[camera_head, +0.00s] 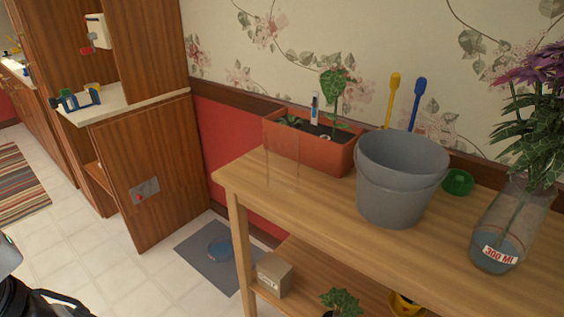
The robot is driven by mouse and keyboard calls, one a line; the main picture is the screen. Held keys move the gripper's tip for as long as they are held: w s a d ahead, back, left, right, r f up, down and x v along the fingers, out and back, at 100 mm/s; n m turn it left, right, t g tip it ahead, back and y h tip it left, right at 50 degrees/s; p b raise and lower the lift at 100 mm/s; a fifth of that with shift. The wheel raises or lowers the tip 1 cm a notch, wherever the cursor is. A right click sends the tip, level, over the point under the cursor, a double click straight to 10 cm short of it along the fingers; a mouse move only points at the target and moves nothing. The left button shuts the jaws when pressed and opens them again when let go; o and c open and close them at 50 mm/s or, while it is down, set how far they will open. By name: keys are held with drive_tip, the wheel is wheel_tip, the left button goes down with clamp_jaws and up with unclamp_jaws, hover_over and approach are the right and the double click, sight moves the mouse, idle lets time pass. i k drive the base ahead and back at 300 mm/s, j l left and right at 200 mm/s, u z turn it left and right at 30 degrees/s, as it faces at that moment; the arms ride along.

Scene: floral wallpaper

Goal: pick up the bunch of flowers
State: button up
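The bunch of flowers (538,75) has purple blooms and long green leaves and is cut off by the right edge of the view. Its stems stand in a clear glass vase (512,222) with some water and a label reading "300 Ml". The vase stands on the wooden table (310,215) at the right. Part of my arm shows at the lower left corner, far from the flowers. My gripper's fingers are not in view.
Grey nested buckets (398,180) stand left of the vase. A green bowl (458,182) sits behind, and an orange planter (310,142) is against the wall. A glass (282,165) stands before the planter. The lower shelf holds a box (274,275) and a plant (341,302).

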sight(545, 143)
drive_tip(key=j+z, duration=0.15)
drive_tip(key=z, duration=0.3)
drive_tip(key=k+z, duration=0.15)
drive_tip(key=z, duration=0.25)
drive_tip(key=j+z, duration=0.15)
drive_tip(key=z, duration=0.3)
drive_tip(key=k, duration=0.05)
